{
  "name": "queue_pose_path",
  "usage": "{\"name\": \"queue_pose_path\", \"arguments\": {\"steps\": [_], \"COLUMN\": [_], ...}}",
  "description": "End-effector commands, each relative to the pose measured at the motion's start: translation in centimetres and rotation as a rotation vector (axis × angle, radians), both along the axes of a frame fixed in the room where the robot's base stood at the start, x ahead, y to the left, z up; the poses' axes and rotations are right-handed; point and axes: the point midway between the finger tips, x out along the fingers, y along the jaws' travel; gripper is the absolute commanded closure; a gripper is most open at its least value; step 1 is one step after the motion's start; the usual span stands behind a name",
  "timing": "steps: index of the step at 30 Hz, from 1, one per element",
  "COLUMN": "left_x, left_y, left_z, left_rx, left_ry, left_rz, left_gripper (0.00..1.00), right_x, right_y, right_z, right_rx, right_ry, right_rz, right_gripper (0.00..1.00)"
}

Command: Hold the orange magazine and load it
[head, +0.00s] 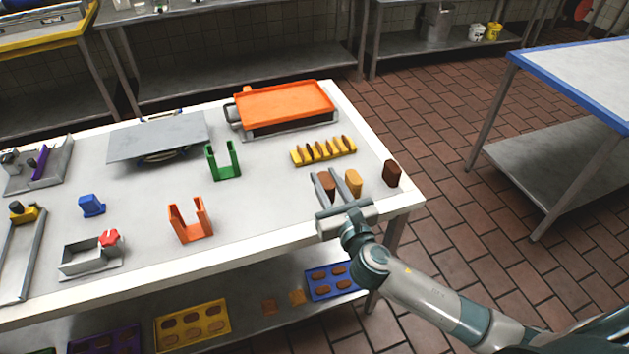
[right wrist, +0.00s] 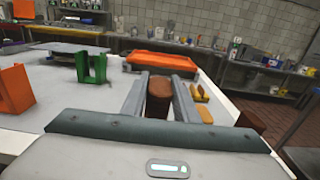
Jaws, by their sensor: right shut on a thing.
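The orange magazine (head: 190,234), an open-topped holder with two upright sides, stands on the near middle of the white table; it also shows at the left edge of the right wrist view (right wrist: 14,100). My right gripper (head: 332,178) is at the table's right end, shut on a brown rounded biscuit (head: 327,184). The biscuit stands upright between the fingers in the right wrist view (right wrist: 159,100). A tan piece (head: 354,182) is just right of the fingers, and a dark brown piece (head: 392,173) stands nearer the right edge. My left gripper is not in view.
A green holder (head: 224,172) stands behind the magazine. A yellow rack (head: 322,155) and an orange tray (head: 285,104) are farther back. A blue block (head: 92,206) and a small metal box with a red part (head: 110,238) are at left. Table is clear between magazine and gripper.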

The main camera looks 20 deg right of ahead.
Motion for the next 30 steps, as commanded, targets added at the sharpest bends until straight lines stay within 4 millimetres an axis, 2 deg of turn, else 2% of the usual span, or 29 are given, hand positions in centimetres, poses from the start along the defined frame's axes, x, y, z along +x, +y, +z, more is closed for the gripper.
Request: {"name": "queue_pose_path", "arguments": {"steps": [1, 6, 12, 18, 30], "left_x": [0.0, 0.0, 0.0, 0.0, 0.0], "left_y": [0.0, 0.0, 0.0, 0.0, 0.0], "left_z": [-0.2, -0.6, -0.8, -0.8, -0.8], "left_rx": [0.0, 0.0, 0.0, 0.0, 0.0], "left_ry": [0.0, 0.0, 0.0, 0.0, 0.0], "left_rz": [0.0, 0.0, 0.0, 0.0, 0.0], "left_gripper": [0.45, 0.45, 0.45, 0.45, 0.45], "right_x": [-1.0, -3.6, -5.4, -6.0, -6.0], "right_y": [-0.5, -1.6, -2.5, -2.8, -2.8], "right_z": [0.5, 2.2, 3.5, 4.0, 4.0], "right_rx": [-0.001, -0.001, -0.001, -0.001, 0.0], "right_ry": [-0.001, -0.001, -0.001, 0.0, -0.001], "right_rz": [0.002, 0.002, 0.001, -0.001, 0.0], "right_gripper": [0.95, 0.95, 0.95, 0.95, 0.95]}}
